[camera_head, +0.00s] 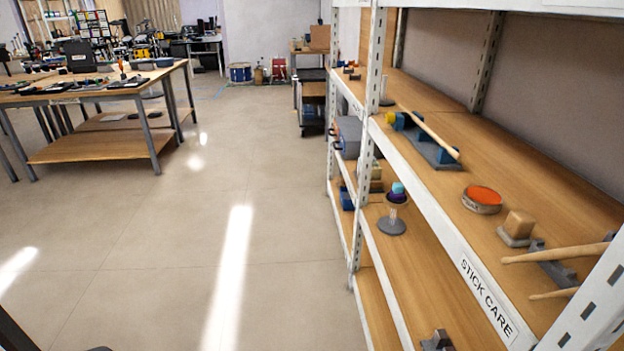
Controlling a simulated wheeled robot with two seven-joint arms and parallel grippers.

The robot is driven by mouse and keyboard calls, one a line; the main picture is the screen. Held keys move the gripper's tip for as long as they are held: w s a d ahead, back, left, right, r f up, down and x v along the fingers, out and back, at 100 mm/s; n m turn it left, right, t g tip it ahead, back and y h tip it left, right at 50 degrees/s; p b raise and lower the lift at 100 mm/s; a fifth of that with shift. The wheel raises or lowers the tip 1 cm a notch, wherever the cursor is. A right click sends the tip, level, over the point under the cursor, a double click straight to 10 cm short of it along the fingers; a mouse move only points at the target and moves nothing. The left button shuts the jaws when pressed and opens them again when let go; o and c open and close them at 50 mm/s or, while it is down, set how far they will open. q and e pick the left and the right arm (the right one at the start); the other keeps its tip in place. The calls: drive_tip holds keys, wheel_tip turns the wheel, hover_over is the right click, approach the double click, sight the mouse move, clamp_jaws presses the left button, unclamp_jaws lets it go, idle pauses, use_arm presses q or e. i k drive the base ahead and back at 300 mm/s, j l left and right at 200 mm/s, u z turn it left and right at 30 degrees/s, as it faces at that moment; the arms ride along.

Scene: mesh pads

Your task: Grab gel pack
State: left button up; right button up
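I cannot tell for sure which object is the gel pack. On the upper shelf (440,190) of the white rack lies a round tin-like item with an orange top (482,198). Beside it a tan block (518,224) sits on a grey base. On the shelf below, a small teal and purple item (397,192) rests on top of a stand with a round grey base (391,225). Neither gripper shows clearly; only dark parts, perhaps of my own body, show at the lower left corner.
Wooden sticks lie on grey holders (435,153) along the upper shelf. A rack upright (370,120) and the shelf lip labelled STICK CARE (487,300) stand in front. The floor (200,240) to the left is clear. A work table (110,95) stands at the far left.

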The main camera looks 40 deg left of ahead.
sight(398, 188)
drive_tip(key=u, duration=0.85)
drive_tip(key=i+j, duration=0.1)
drive_tip(key=z, duration=0.05)
